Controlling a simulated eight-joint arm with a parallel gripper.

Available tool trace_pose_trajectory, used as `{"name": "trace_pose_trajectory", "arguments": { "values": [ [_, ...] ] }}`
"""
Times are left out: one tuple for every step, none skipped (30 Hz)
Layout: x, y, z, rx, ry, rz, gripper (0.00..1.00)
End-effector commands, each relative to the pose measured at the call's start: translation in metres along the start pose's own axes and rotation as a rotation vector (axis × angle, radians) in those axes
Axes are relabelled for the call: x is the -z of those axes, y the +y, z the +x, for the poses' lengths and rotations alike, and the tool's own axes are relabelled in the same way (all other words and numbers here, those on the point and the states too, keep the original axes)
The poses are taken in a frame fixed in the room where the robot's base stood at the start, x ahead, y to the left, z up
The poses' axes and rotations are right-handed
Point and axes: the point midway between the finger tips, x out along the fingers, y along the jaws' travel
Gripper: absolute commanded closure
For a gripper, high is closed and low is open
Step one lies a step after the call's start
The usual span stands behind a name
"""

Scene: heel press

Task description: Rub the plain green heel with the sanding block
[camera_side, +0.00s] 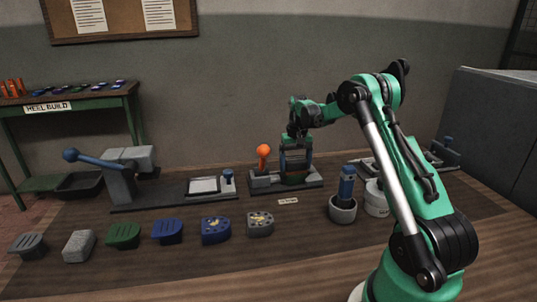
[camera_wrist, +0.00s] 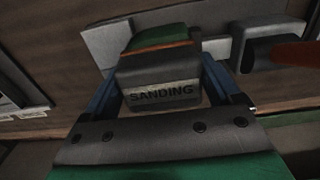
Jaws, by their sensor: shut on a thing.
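My gripper (camera_side: 296,166) is shut on the dark grey sanding block (camera_wrist: 160,95), which is labelled SANDING. In the wrist view the block sits between the two blue fingers. A green heel (camera_wrist: 162,38) shows just beyond the block, with a thin orange-brown edge between them. In the side view the block is over the clamp fixture (camera_side: 259,183), with a bit of the green heel (camera_side: 295,179) low under it. I cannot tell whether block and heel touch. Another green heel (camera_side: 123,236) lies in the front row on the bench.
An orange-knobbed lever (camera_side: 263,157) stands left of the gripper. A lever press (camera_side: 118,180) and a plate fixture (camera_side: 203,187) are further left. Grey and blue heels (camera_side: 167,231) line the front. A cup with a blue-handled tool (camera_side: 342,209) and a white pot (camera_side: 376,199) stand right.

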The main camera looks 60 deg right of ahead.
Motion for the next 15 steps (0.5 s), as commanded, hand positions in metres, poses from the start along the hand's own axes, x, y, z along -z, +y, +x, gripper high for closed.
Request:
{"name": "trace_pose_trajectory", "arguments": {
  "values": [
    [0.000, -0.005, 0.000, 0.000, 0.000, -0.003, 0.65],
    [0.000, -0.008, 0.000, 0.000, 0.000, -0.003, 0.65],
    [0.000, -0.011, 0.000, 0.000, 0.000, -0.002, 0.65],
    [0.000, -0.014, 0.001, 0.000, 0.000, -0.002, 0.65],
    [0.000, -0.017, 0.000, 0.000, 0.000, -0.003, 0.66],
    [0.000, -0.021, 0.001, 0.000, 0.000, -0.003, 0.66],
    [0.000, -0.023, 0.000, 0.000, 0.000, -0.003, 0.66],
    [0.000, -0.026, 0.001, 0.000, 0.000, -0.002, 0.66],
    [0.000, -0.030, 0.001, 0.000, 0.000, -0.003, 0.66],
    [0.000, -0.028, 0.000, 0.000, 0.000, 0.000, 0.66],
    [0.000, -0.023, 0.001, 0.000, 0.000, 0.002, 0.66],
    [0.000, -0.019, 0.001, 0.000, 0.000, 0.003, 0.66],
    [0.000, -0.016, 0.001, 0.000, 0.000, 0.003, 0.66],
    [0.000, -0.014, 0.001, 0.000, 0.000, 0.002, 0.66],
    [0.000, -0.010, 0.001, 0.000, 0.000, 0.003, 0.66]
  ]
}}
